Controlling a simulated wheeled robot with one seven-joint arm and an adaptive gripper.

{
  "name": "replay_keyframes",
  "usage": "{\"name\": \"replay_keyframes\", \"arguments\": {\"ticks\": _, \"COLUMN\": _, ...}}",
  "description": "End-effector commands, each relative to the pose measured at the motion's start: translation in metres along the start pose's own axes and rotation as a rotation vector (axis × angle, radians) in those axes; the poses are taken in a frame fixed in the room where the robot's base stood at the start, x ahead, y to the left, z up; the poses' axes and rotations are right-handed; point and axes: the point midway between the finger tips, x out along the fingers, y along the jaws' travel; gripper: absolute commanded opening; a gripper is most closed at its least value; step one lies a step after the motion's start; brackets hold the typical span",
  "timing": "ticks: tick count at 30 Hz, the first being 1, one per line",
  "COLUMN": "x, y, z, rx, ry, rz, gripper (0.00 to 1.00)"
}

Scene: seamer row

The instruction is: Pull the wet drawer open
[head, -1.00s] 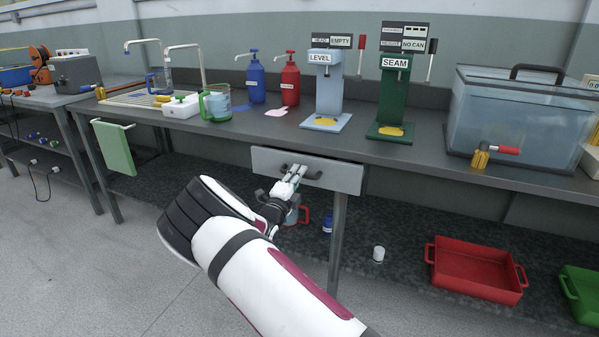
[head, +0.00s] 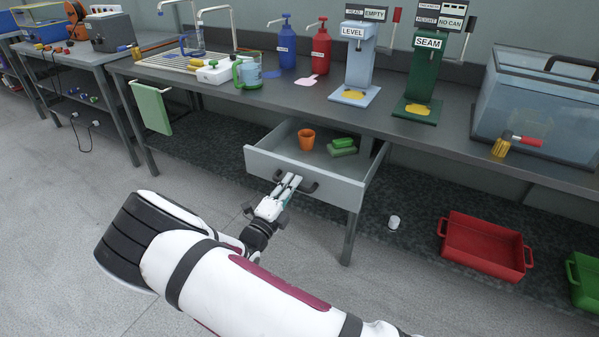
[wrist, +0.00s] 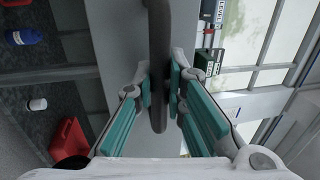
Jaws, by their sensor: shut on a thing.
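The wet drawer (head: 345,190) is a grey drawer under the bench, standing well out from it. Inside it are an orange cup (head: 306,139) and green sponge-like blocks (head: 342,147). My gripper (head: 290,181) is at the drawer's front, shut on its dark bar handle (head: 311,187). In the wrist view the handle (wrist: 158,60) passes between the teal-padded fingers of my gripper (wrist: 160,92). The part of the handle behind my fingers is hidden in the head view.
The bench top (head: 300,103) carries blue and red pump bottles, the LEVEL and SEAM stands and a clear tank (head: 535,105). A red tray (head: 484,245) and a white jar (head: 393,222) lie on the lower shelf. The floor at left is clear.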

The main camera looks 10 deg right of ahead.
Motion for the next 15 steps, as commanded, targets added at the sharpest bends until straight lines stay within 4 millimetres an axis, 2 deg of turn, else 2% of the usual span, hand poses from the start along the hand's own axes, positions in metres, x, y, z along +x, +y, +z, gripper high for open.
{"name": "replay_keyframes", "arguments": {"ticks": 6, "x": -0.0123, "y": -0.0019, "z": -0.0002, "rx": -0.001, "ry": 0.0, "rz": 0.001, "gripper": 0.0}}
{"name": "replay_keyframes", "arguments": {"ticks": 15, "x": -0.0137, "y": -0.0016, "z": 0.0, "rx": -0.001, "ry": 0.0, "rz": 0.002, "gripper": 0.0}}
